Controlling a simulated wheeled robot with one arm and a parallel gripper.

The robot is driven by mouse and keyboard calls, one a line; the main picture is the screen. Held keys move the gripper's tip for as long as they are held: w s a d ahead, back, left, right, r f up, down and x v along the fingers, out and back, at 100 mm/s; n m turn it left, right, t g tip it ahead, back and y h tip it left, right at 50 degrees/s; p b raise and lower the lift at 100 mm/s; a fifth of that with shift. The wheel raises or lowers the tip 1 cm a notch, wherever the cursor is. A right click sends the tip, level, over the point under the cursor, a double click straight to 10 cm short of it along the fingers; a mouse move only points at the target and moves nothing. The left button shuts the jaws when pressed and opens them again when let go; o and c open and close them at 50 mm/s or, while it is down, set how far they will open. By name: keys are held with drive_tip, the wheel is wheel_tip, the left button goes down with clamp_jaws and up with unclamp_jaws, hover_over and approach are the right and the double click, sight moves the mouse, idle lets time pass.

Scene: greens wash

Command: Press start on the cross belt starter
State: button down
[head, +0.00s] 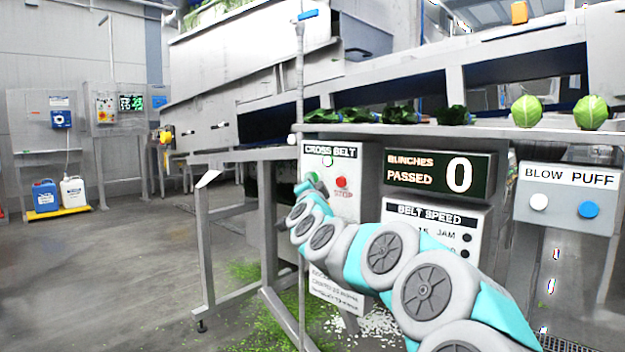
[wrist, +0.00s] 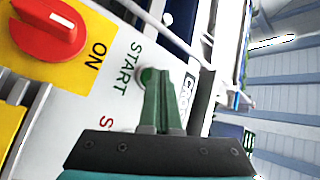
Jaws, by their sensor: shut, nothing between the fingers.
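The cross belt starter (head: 367,160) is a pale panel labelled CROSS BELT. Its red stop button (head: 342,182) shows in the head view, right of my gripper (head: 309,184). In the wrist view the green start button (wrist: 146,76) sits beside the word START and is partly hidden behind my fingertips. My gripper (wrist: 155,74) is shut and empty, its dark green fingers together and pointing at the start button. I cannot tell whether the tips touch it.
A red rotary knob (wrist: 47,28) on a yellow plate marked ON lies left in the wrist view. The bunch counter (head: 440,174) reads 0. A blow puff box (head: 566,190) stands at right, and a metal frame (head: 205,245) stands left of the starter.

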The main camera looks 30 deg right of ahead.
drive_tip(key=shift+s+a+p, duration=0.3)
drive_tip(key=shift+s+a, duration=0.05)
drive_tip(key=shift+a, duration=0.4)
drive_tip(key=shift+s+a+p, duration=0.3)
drive_tip(key=shift+a+p, duration=0.05)
drive_tip(key=shift+a, duration=0.45)
drive_tip(key=shift+s+a+p, duration=0.25)
drive_tip(key=shift+a+p, duration=0.05)
drive_tip(key=shift+a, duration=0.45)
drive_tip(key=shift+s+a+p, duration=0.3)
drive_tip(key=shift+a+p, duration=0.05)
drive_tip(key=shift+a, duration=0.45)
drive_tip(key=shift+a, duration=0.1)
